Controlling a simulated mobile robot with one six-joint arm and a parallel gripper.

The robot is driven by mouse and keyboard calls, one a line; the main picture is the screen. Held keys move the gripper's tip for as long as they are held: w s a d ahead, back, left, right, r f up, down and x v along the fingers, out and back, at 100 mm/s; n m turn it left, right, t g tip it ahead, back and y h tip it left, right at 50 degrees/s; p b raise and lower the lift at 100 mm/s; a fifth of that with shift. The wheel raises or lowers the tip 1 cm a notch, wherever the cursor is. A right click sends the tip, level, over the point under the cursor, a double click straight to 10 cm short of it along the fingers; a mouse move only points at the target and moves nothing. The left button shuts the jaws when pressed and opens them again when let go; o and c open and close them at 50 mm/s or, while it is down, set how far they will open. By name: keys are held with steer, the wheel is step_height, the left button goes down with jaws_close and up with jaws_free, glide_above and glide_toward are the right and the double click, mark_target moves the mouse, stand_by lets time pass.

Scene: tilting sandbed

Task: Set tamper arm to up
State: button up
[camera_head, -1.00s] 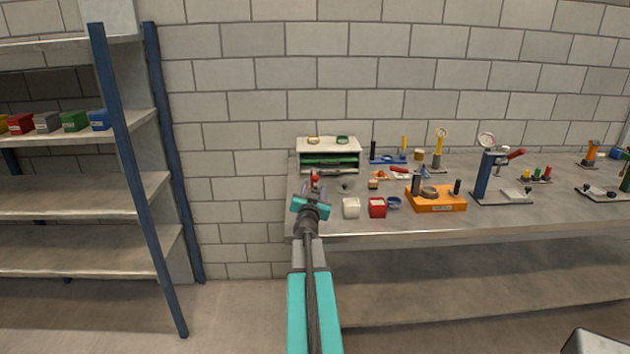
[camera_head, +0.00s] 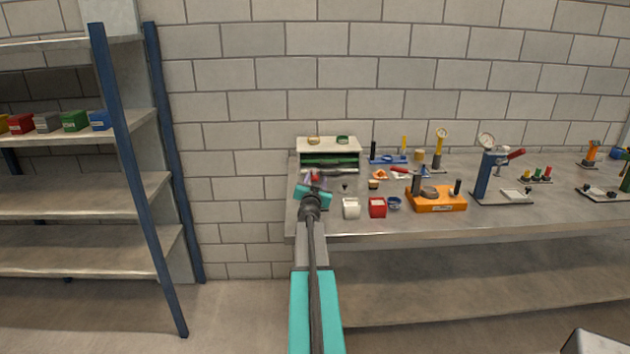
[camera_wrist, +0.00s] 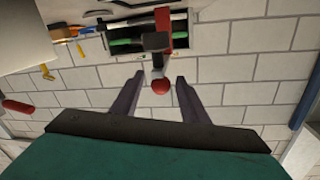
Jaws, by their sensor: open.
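The device between my gripper and the cabinet, seemingly the tamper, has a red upright part (camera_wrist: 163,18), a black block (camera_wrist: 157,42) and a pale arm ending in a red ball knob (camera_wrist: 160,87). In the wrist view the knob lies between my two fingers, with gaps on both sides. My gripper (camera_wrist: 159,77) is open and holds nothing. In the head view my gripper (camera_head: 314,184) is over the bench's left end and hides most of the device; only a bit of red shows. The arm's exact angle is hard to tell.
A white cabinet (camera_head: 329,145) with green items stands behind. White (camera_head: 351,209) and red (camera_head: 377,208) boxes and an orange fixture (camera_head: 436,203) are to the right on the bench (camera_head: 400,228). A shelf unit (camera_head: 125,150) is at the left.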

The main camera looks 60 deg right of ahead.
steer(key=shift+w+d, duration=0.15)
steer(key=shift+d, duration=0.15)
